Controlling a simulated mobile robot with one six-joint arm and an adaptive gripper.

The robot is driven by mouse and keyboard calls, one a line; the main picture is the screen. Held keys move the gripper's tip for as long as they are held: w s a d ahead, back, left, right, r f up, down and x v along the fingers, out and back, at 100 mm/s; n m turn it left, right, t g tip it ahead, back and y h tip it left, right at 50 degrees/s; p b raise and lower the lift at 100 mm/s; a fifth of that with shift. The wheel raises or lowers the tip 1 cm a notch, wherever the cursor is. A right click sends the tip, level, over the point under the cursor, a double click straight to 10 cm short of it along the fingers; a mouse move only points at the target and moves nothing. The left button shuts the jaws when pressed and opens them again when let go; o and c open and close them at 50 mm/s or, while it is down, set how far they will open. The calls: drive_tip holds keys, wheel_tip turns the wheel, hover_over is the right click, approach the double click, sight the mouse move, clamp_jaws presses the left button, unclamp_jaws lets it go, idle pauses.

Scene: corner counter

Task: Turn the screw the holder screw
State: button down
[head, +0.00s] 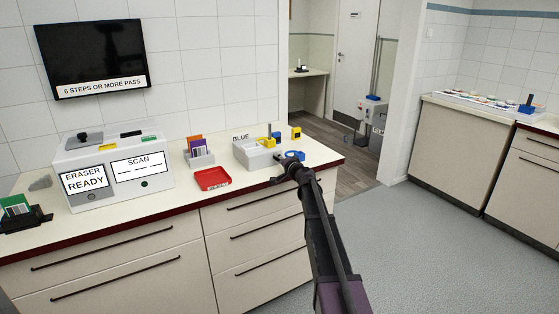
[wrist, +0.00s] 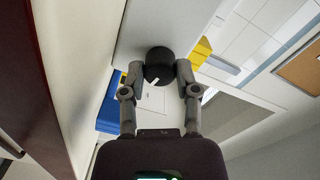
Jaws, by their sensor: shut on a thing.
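The holder screw shows in the wrist view as a round black knob (wrist: 158,62) with a short white mark on its face. It sits against the face of a pale grey block (wrist: 150,22), which I take to be the holder. My gripper (wrist: 159,72) has one finger on each side of the knob and is shut on it. In the head view my gripper (head: 284,175) is at the right end of the counter, by the front of a pale box labelled BLUE (head: 250,155). The knob cannot be made out there.
A blue ring-like part (head: 295,155) and a yellow block (head: 296,133) are close by on the counter (head: 120,219). A red tray (head: 212,179), a card rack (head: 200,158) and the eraser machine (head: 135,172) stand to the left. Open floor (head: 420,240) lies to the right.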

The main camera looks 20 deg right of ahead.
drive_tip(key=n, duration=0.6)
drive_tip(key=shift+w, duration=0.1)
idle(0.3)
drive_tip(key=shift+c, duration=1.8)
unclamp_jaws()
drive_tip(key=shift+m, duration=0.4)
